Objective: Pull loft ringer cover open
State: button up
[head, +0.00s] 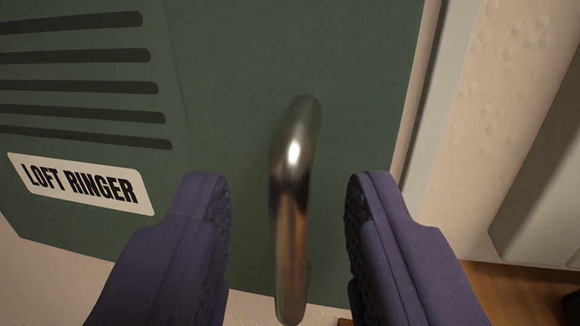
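The loft ringer cover (235,75) is a dark green panel filling the left and middle of the head view. It carries dark slots and a white label reading "LOFT RINGER" (80,184). It looks shut. A metal bar handle (291,190) stands upright on its right part. My gripper (290,195) is open, with one purple finger to the left of the handle and one to the right. Gaps show between the handle and both fingers. The handle's lower end shows between the fingers.
Right of the cover is a pale edge strip (440,100) and a cream, bumpy wall surface (510,110). A grey-green panel (545,205) stands at the far right. A brown wooden surface (525,290) shows at the lower right.

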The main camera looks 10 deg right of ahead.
jog(key=shift+c, duration=0.2)
grip_shut()
